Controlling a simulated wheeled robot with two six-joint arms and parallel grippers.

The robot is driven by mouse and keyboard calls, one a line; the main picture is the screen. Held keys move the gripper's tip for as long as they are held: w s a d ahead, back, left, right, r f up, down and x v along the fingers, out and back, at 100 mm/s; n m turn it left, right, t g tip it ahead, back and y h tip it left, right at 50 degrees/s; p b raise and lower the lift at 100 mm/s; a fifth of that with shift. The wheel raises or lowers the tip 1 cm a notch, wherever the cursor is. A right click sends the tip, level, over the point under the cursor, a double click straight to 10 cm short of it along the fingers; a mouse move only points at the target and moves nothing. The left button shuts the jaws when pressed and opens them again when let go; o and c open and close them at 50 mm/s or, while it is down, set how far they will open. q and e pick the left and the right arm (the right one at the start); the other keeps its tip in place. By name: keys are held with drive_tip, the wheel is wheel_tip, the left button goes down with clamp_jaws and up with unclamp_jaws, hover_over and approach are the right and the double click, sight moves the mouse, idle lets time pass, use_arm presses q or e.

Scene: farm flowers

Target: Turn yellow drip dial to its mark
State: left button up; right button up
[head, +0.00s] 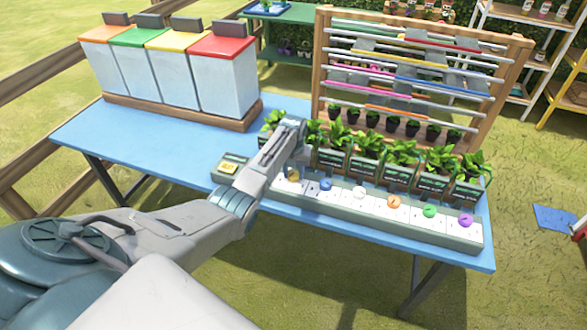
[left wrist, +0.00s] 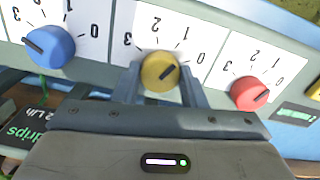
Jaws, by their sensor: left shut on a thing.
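The yellow dial (left wrist: 159,72) sits in the middle of the left wrist view, on a white plate marked 0 to 3. Its dark pointer line slants to the upper right, toward the 0 side. My left gripper (left wrist: 160,80) is shut on the dial, with one finger on each side of it. In the head view the yellow dial (head: 293,175) is near the left end of the dial panel, partly covered by my left gripper (head: 293,168). I cannot make out a separate target mark. My right gripper is not in view.
A blue dial (left wrist: 48,46) and a red dial (left wrist: 249,93) flank the yellow one closely. The grey panel (head: 340,207) carries several other dials, with potted plants (head: 402,155) behind. Lidded bins (head: 222,80) stand at the blue table's (head: 120,150) back left.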

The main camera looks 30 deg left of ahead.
sight(294, 173)
use_arm(q)
drive_tip(key=shift+r+n, duration=0.1)
drive_tip(key=shift+n, duration=0.4)
drive_tip(key=shift+p, duration=0.3)
drive_tip(key=shift+w, duration=0.1)
drive_tip(key=o, duration=1)
wheel_tip(294, 173, up, 11)
drive_tip(key=b, duration=0.2)
